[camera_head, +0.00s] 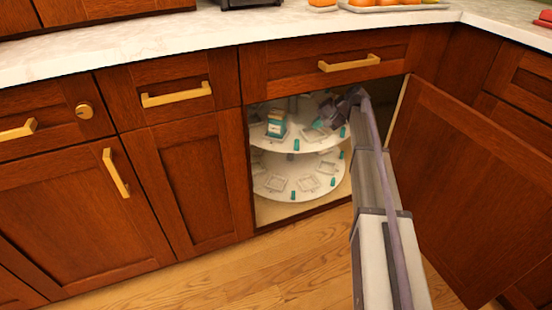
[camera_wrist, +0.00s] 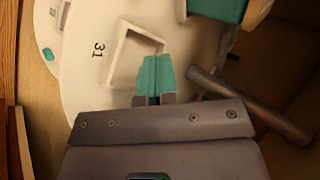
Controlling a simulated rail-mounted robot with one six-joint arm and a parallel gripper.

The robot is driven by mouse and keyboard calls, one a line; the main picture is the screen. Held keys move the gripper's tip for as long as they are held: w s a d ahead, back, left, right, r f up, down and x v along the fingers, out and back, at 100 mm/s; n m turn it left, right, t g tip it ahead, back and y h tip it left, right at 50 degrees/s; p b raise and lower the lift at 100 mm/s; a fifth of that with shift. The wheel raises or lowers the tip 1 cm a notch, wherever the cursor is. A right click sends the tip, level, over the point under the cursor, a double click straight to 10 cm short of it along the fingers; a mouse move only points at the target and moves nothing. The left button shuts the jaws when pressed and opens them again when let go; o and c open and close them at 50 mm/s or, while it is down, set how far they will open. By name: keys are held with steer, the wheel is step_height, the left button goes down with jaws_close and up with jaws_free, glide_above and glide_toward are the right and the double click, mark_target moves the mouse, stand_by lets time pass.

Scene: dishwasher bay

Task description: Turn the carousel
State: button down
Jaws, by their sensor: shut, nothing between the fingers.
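The carousel is a white, two-tier round turntable inside the open corner cabinet. Its upper tier (camera_head: 272,145) and lower tier (camera_head: 275,186) carry square frames and small teal tabs along their rims. In the wrist view the upper tier (camera_wrist: 84,75) shows the number 31 beside a raised square frame (camera_wrist: 128,60). My gripper (camera_head: 318,119) reaches in over the right part of the upper tier. In the wrist view its teal fingertips (camera_wrist: 153,72) are shut and empty, over or beside the frame's near right corner. I cannot tell whether they touch it.
A teal and white box (camera_head: 276,124) stands on the upper tier's left. A grey-brown rod (camera_wrist: 245,105) lies right of my fingertips in the wrist view. The open cabinet door (camera_head: 480,180) stands right of my arm. A drawer front (camera_head: 325,62) is above the opening.

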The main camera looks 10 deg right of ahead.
mark_target(289, 133)
steer(key=shift+w+a+r, duration=0.2)
steer(key=shift+a+r, duration=0.2)
steer(key=shift+r, duration=0.1)
steer(key=shift+w+a+r, duration=0.15)
steer(key=shift+a+r, duration=0.2)
steer(key=shift+r, duration=0.1)
steer(key=shift+d+m, duration=0.2)
steer(key=shift+m, duration=0.1)
steer(key=shift+w+f+b, duration=0.15)
steer(key=shift+f+b, duration=0.2)
steer(key=shift+f, duration=0.05)
steer(key=b+x, duration=0.6)
steer(key=x, duration=0.3)
steer(key=shift+w+a+r, duration=0.1)
steer(key=shift+a, duration=0.15)
steer(key=shift+r, duration=0.1)
steer(key=shift+a+t, duration=0.1)
steer(key=shift+t, duration=0.2)
